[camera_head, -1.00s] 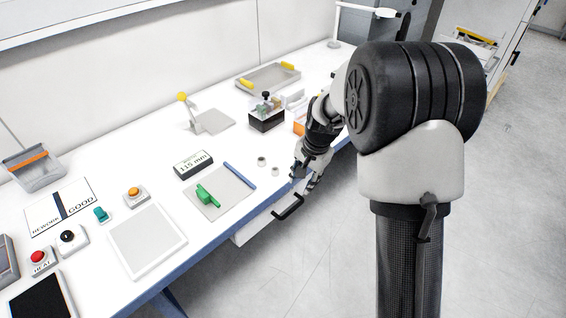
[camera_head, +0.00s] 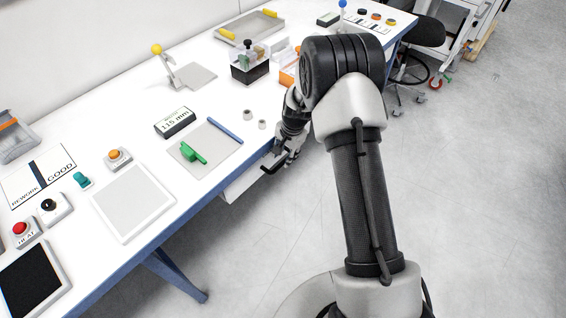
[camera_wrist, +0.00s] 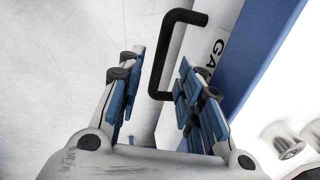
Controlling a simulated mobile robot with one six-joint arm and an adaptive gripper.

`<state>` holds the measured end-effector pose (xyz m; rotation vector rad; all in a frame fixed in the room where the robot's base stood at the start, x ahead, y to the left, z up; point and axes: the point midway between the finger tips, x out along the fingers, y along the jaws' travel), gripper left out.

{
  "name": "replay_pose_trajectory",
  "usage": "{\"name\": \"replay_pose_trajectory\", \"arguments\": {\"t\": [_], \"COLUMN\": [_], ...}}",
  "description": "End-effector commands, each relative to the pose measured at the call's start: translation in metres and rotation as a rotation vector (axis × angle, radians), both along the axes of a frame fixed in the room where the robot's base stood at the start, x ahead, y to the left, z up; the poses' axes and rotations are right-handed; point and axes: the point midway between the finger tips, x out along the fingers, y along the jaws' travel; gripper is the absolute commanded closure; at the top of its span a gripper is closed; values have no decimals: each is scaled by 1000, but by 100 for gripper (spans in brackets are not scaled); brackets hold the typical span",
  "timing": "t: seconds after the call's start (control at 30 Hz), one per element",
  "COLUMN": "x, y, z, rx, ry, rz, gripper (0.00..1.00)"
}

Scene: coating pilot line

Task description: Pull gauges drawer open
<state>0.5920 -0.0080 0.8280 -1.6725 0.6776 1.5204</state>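The gauges drawer (camera_head: 237,185) is a white front under the bench's blue front edge. It also shows in the wrist view (camera_wrist: 196,48), with part of a label reading "GA". Its black bar handle (camera_wrist: 158,62) shows between my fingertips in the wrist view, with a gap on both sides. My gripper (camera_wrist: 160,68) is open and points at the handle. In the head view my gripper (camera_head: 284,157) is at the handle (camera_head: 270,168) and hides part of it. I cannot tell whether the handle lies within the fingers or just beyond them.
The white bench (camera_head: 150,100) holds a green tool (camera_head: 193,152) on a grey mat, a 115 mm block (camera_head: 175,122), small metal cups (camera_head: 248,115) and a white panel (camera_head: 132,203). A chair (camera_head: 425,35) stands at the far right. The floor before the bench is clear.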

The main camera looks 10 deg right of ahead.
Motion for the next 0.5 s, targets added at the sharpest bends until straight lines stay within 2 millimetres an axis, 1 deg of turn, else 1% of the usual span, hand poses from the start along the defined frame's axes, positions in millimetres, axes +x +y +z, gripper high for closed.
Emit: {"name": "replay_pose_trajectory", "arguments": {"t": [0.03, 0.2, 0.33, 0.5], "x": [1, 5, 6, 6], "y": [1, 4, 5, 5], "z": [-13, -32, -38, -39], "rx": [0, 0, 1, 1], "ry": [1, 0, -1, -1], "rz": [1, 0, 0, 0], "gripper": [67, 67, 67, 67]}}
